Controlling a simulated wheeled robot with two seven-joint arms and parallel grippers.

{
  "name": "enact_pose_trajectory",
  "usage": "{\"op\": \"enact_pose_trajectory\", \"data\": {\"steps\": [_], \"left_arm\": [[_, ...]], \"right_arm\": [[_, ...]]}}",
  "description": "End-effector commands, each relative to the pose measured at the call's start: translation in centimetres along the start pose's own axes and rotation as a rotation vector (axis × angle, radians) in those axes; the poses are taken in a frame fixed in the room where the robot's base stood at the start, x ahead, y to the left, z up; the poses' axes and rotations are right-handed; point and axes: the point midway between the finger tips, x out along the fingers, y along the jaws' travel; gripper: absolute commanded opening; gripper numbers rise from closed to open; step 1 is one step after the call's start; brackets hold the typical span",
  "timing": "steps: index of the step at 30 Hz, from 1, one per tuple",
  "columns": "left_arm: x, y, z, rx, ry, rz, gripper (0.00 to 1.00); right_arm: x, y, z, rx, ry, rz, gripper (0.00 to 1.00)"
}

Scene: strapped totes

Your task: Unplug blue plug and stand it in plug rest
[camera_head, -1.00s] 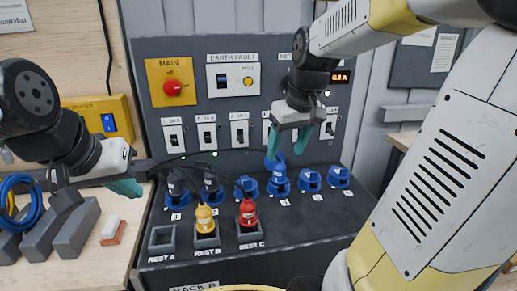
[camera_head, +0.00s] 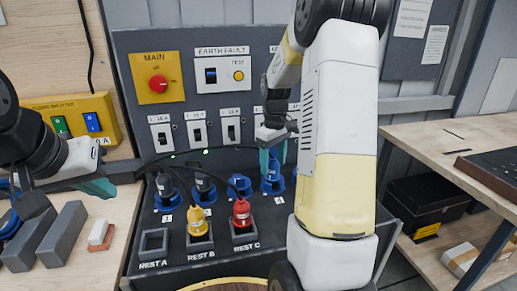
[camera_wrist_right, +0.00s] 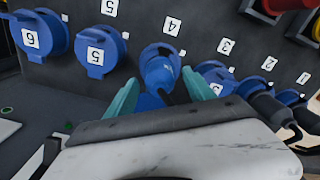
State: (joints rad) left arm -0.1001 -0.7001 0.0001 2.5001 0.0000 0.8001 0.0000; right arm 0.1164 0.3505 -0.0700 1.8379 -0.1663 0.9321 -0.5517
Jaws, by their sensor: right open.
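The blue plug (camera_wrist_right: 160,74) sits in the socket marked 4, its dark cable running towards my right gripper in the right wrist view. My right gripper (camera_head: 273,154) is open above it, with one teal finger on each side of the plug; I cannot tell whether they touch it. In the head view the fingers partly cover the plug. The plug rest REST A (camera_head: 153,243) is empty. REST B (camera_head: 199,243) holds a yellow plug (camera_head: 197,219), and REST C (camera_head: 244,238) a red plug (camera_head: 241,212). My left gripper (camera_head: 98,187) hangs at the left, away from the plugs; its jaw opening is unclear.
Black plugs (camera_head: 164,186) fill sockets 1 and 2, beside the blue socket 3 (camera_head: 239,186). Sockets 5 (camera_wrist_right: 100,50) and 6 (camera_wrist_right: 38,35) have blue covers. Switches line the panel behind. My right arm hides the panel's right side. Grey blocks (camera_head: 62,235) lie at left.

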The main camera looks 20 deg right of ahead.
Motion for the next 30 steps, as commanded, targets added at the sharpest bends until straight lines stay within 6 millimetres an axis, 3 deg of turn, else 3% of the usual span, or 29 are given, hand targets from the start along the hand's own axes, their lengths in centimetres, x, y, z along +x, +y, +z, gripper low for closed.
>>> {"op": "enact_pose_trajectory", "data": {"steps": [6, 16, 25, 30], "left_arm": [[0.0, 0.0, 0.0, 0.000, 0.000, 0.000, 0.00], [0.0, 0.0, 0.0, 0.000, 0.000, 0.000, 0.00], [0.0, 0.0, 0.0, 0.000, 0.000, 0.000, 0.00], [0.0, 0.0, 0.0, 0.000, 0.000, 0.000, 0.00]], "right_arm": [[2.1, 0.0, 0.0, 0.001, -0.001, 0.000, 0.62], [2.3, 0.0, 0.0, 0.001, 0.001, 0.001, 0.60], [2.3, 0.0, 0.0, 0.001, 0.001, 0.001, 0.01], [2.3, 0.0, 0.0, -0.029, 0.001, 0.000, 0.00]]}}
